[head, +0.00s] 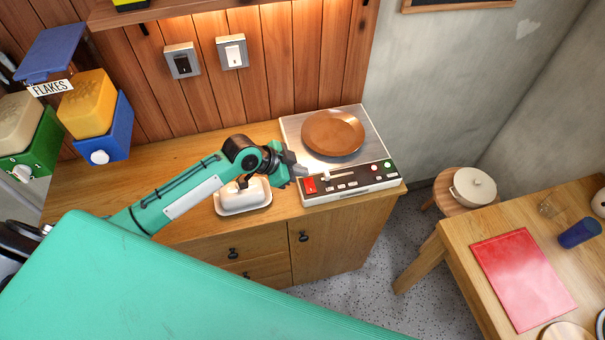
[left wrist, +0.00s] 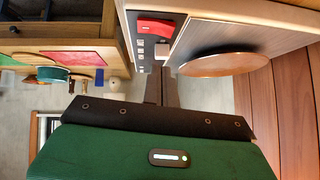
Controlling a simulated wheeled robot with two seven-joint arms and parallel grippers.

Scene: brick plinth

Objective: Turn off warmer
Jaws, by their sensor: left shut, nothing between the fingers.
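The warmer (head: 345,186) stands at the right end of the wooden counter, with a round copper-brown plate (head: 333,132) on its metal top. Its front panel has a red switch (head: 310,185) at the left end, small buttons and round lights at the right. My left gripper (head: 301,170) is shut and empty, just above and beside the panel's left end, close to the red switch. In the left wrist view the shut fingers (left wrist: 161,88) point toward the panel, with the red switch (left wrist: 155,26) beyond their tips. I cannot tell whether they touch the warmer. My right gripper is out of view.
A white butter dish (head: 243,202) sits under my left forearm. Two wall switches (head: 232,51) are above the counter. Dispensers (head: 95,115) stand at left. A stool with a white pot (head: 473,187) and a table with a red mat (head: 522,276) are at right.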

